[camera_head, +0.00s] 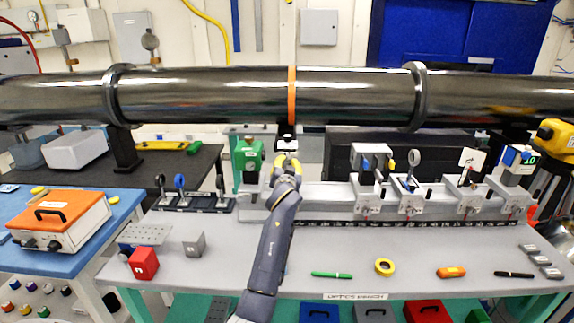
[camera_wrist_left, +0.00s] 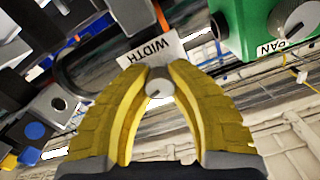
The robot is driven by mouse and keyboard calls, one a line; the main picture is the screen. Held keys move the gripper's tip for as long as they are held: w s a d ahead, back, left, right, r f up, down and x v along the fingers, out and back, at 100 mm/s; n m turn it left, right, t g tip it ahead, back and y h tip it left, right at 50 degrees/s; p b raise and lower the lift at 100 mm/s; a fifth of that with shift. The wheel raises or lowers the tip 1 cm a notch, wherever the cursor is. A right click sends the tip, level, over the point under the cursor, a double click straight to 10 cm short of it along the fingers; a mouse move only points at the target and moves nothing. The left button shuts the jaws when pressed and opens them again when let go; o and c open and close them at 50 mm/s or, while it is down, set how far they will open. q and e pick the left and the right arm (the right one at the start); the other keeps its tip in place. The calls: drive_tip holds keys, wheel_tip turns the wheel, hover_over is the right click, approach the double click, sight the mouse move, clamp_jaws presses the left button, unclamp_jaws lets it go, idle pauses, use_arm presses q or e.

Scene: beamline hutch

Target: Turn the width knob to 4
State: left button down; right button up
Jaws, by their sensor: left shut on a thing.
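The width knob (camera_wrist_left: 158,84) is a small grey cylinder in the left wrist view, below a white plate marked WIDTH (camera_wrist_left: 150,49). My left gripper (camera_wrist_left: 158,78) has yellow padded fingers, and their tips close around the knob from both sides. In the head view my left gripper (camera_head: 287,159) is at the back of the bench, under the dark pipe, and it hides the knob there. I cannot read a scale or pointer on the knob. My right gripper is in neither view.
A green box (camera_head: 247,154) stands just left of my gripper; its knob (camera_wrist_left: 298,14) shows in the wrist view. The dark pipe (camera_head: 220,92) crosses above. Optics mounts stand on a rail (camera_head: 335,202) to the right. A green marker (camera_head: 331,275) and a tape roll (camera_head: 384,267) lie in front.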

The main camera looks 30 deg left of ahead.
use_arm(q)
drive_tip(key=shift+r+n, duration=0.1)
drive_tip(key=shift+n, duration=2.4)
drive_tip(key=c, duration=1.1)
unclamp_jaws()
drive_tip(key=v, duration=0.7)
drive_tip(key=shift+s, duration=0.25)
drive_tip(key=shift+d, duration=0.1)
